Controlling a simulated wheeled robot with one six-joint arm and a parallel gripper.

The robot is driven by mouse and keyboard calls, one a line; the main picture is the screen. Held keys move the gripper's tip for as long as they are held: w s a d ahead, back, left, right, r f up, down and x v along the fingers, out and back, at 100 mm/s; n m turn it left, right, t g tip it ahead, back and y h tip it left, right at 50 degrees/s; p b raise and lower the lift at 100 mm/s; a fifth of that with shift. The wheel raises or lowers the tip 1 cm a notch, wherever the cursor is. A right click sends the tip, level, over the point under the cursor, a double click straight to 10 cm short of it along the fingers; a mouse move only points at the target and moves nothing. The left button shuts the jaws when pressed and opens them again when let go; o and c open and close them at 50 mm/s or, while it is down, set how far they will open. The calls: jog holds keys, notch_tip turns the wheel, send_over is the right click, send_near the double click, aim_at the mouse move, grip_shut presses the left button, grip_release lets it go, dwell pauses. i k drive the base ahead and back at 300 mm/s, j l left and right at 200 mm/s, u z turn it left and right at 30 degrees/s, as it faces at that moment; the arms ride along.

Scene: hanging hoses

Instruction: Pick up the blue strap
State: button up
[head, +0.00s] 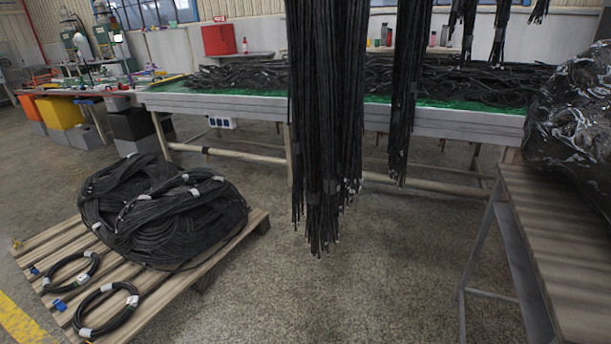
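No long blue strap shows clearly in the head view. A small blue piece (58,305) sits by the front black hose coil (108,310) on the pallet. Another small blue piece (35,270) sits at the left end of the second small coil (71,272). I cannot tell whether either is a strap or a tag. My gripper does not show in this view.
A large black hose pile (165,215) lies on the wooden pallet (215,262). A thick hose bundle (325,120) hangs at centre, a thinner one (408,90) to its right. A slatted table (570,250) stands at right, a long bench (450,118) behind. The middle floor is free.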

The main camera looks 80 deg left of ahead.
aim_at(32, 267)
jog(key=u, duration=4.4)
